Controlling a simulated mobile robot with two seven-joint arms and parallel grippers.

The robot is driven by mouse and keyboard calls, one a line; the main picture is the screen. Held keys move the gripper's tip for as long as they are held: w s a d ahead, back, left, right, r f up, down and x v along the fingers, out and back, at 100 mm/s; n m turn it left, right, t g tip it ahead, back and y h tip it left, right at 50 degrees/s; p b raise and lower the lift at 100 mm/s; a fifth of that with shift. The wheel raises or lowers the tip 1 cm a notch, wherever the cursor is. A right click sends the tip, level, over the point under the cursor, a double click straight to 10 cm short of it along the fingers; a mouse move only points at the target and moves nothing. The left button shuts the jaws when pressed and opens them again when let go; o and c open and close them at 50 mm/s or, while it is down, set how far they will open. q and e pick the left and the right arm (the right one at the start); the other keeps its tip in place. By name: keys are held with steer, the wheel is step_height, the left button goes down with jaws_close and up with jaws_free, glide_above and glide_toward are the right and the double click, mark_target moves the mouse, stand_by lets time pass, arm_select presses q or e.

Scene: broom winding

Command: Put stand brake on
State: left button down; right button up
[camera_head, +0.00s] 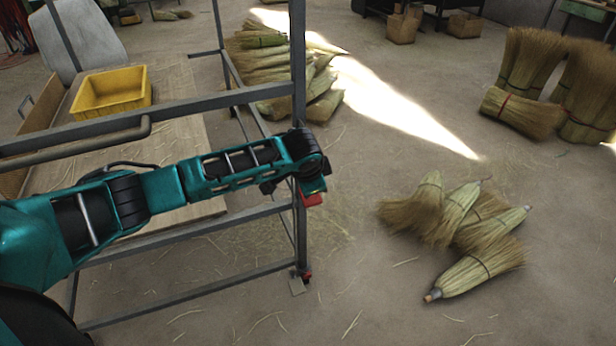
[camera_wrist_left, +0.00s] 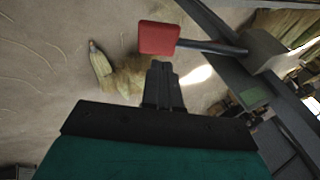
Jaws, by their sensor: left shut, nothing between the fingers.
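The stand (camera_head: 299,90) is a grey metal frame on the left side of the head view. A red block (camera_head: 312,199) shows at its right post, just below the end of my left arm. In the left wrist view the red block (camera_wrist_left: 158,38) sits on the end of a dark rod (camera_wrist_left: 212,47) that runs to the grey stand part (camera_wrist_left: 268,52). My left gripper (camera_wrist_left: 162,70) is shut and empty, its fingertips close to the red block. I cannot tell whether they touch. The fingers are hidden in the head view. My right gripper is not in view.
A small red part (camera_head: 307,277) is low at the post's foot. A yellow bin (camera_head: 112,92) sits on a wooden board within the frame. Several brooms (camera_head: 478,270) lie on the floor to the right. More broom bundles (camera_head: 525,110) are at the back right.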

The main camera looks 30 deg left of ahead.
mark_target(312, 200)
arm_select(q)
steer(key=shift+t+y, duration=0.3)
steer(key=shift+w+f, duration=0.1)
steer(key=shift+f, duration=2.25)
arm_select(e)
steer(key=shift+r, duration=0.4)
arm_select(q)
steer(key=shift+a+f, duration=0.1)
steer(key=shift+f, duration=0.05)
